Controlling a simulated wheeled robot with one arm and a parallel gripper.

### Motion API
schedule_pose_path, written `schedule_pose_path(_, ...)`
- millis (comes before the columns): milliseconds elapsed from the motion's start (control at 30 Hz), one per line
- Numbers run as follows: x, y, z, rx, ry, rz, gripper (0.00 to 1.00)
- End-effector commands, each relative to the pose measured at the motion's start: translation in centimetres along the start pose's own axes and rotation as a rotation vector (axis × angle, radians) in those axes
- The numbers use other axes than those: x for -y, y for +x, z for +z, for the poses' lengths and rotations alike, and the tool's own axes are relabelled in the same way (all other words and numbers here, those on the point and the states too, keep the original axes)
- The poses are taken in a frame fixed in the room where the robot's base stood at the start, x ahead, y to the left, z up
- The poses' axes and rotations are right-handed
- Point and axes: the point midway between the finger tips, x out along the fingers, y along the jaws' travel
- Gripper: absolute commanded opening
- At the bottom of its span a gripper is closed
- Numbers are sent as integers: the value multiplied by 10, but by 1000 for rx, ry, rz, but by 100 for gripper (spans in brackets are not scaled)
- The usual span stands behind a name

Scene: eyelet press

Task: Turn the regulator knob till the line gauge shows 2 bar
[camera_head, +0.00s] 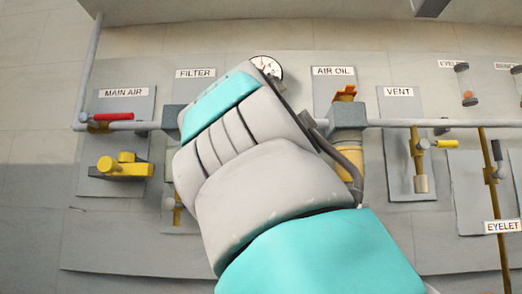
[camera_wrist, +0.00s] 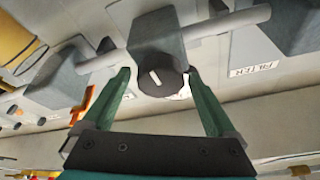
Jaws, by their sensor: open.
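The regulator knob (camera_wrist: 163,82), dark and round with a white pointer mark, sits on a grey block (camera_wrist: 157,35) in the wrist view. My gripper (camera_wrist: 158,72) is open, with one green finger on each side of the knob. The fingertips are close to its sides; I cannot tell whether either touches. In the head view my arm hides the knob and the gripper. The round white line gauge (camera_head: 266,63) shows above my wrist, its lower part covered. Its reading is too small to tell.
A grey pipe (camera_head: 410,123) runs across the panel. Left are the red-handled main air valve (camera_head: 114,119) and a yellow fitting (camera_head: 124,167). Right are the air oil unit (camera_head: 345,94) close to my arm, and the vent valve (camera_head: 420,145) with a yellow handle.

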Motion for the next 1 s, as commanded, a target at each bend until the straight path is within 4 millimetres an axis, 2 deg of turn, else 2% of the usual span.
schedule_pose_path(267, 0, 1, 0, 0, 0, 0, 92)
schedule_pose_path(1000, 0, 1, 0, -1, 0, -1, 9)
